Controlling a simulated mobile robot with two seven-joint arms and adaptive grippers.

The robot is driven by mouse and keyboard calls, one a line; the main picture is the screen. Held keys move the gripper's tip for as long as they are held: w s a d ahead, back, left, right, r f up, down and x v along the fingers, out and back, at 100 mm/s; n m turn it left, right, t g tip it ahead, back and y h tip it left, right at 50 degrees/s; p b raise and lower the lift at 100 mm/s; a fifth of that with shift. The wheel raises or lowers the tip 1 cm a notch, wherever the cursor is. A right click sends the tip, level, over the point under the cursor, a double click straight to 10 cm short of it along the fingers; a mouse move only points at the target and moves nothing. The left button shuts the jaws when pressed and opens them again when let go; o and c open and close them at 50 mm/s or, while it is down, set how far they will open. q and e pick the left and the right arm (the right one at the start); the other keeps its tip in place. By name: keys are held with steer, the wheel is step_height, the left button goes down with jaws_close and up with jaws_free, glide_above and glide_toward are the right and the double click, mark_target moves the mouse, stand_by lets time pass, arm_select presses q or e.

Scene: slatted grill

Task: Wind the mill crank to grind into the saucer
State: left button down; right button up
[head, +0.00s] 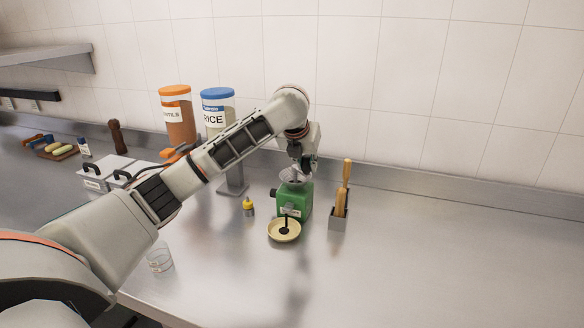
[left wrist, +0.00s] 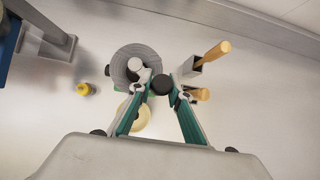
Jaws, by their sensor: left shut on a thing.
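The green mill (head: 297,198) stands on the steel counter with a clear hopper at its top. The cream saucer (head: 273,235) sits at its front foot; a dark streak runs from the mill's front to a dark patch in it. My left gripper (head: 304,164) is above the mill, pointing down. In the left wrist view its fingers close on the black crank knob (left wrist: 162,84), beside the mill's round grey top (left wrist: 125,66). The saucer (left wrist: 131,110) is partly hidden by a finger there. My right gripper is not in view.
A holder (head: 338,222) with wooden-handled tools stands close right of the mill. A small yellow-capped bottle (head: 248,207) is at its left. Orange-lidded (head: 178,118) and blue-lidded rice (head: 217,96) jars stand behind. A clear glass (head: 159,259) is near the front edge. The right counter is clear.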

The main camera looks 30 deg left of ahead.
mark_target(295, 171)
arm_select(q)
steer(key=shift+a+r, duration=0.2)
steer(key=shift+a, duration=0.55)
steer(key=shift+s+a+r, duration=0.1)
steer(key=shift+s+a, duration=0.2)
steer(key=shift+s, duration=0.2)
steer(key=shift+s+a, duration=0.4)
steer(key=shift+s, duration=0.05)
steer(key=shift+s+a, duration=0.2)
steer(key=shift+a, duration=0.15)
